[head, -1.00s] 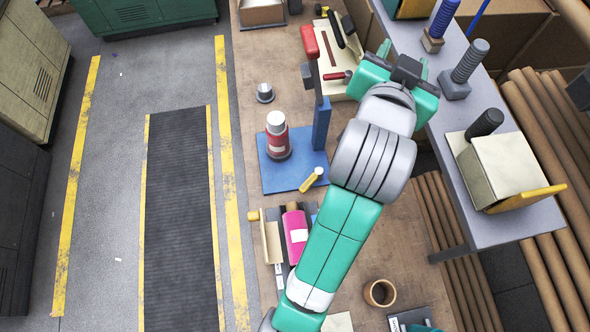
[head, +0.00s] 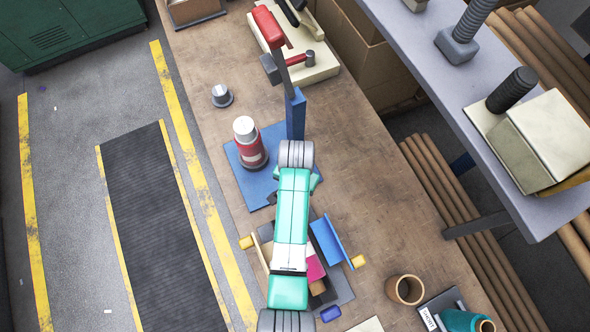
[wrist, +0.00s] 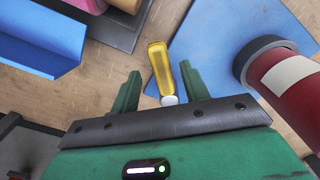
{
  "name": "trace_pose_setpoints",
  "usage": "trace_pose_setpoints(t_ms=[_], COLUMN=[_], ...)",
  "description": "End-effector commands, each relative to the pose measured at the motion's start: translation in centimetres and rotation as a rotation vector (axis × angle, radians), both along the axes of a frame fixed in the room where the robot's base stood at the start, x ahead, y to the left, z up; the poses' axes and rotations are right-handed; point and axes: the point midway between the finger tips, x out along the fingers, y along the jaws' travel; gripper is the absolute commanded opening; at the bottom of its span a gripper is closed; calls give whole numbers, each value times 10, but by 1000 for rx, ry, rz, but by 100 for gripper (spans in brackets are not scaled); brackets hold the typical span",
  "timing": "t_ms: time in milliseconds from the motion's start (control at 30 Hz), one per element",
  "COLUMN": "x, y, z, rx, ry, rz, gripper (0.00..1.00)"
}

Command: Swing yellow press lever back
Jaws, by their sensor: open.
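The yellow press lever (wrist: 160,68) shows in the wrist view as a short yellow handle with a pale end, over the blue base plate (wrist: 215,40). My gripper (wrist: 158,84) is open, its two green fingers on either side of the lever's near part with gaps to it. Whether the fingers are level with the lever is unclear. In the head view my arm hides the lever, while the press's blue plate (head: 262,190) and blue column (head: 296,115) show. A red canister with a white label (head: 250,145) stands on the plate; it is also at right in the wrist view (wrist: 290,85).
A blue angled tray (head: 327,242) and a pink roll (head: 314,264) lie on the bench near my arm. A small grey metal cup (head: 222,96) stands left of the column. The bench right of the press is clear.

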Motion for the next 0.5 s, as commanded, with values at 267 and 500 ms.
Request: trace_pose_setpoints(t_ms=[267, 500], x=[1, 1], y=[0, 0], z=[-26, -26], rx=[0, 0], ry=[-2, -3], rz=[0, 0], gripper=[45, 40])
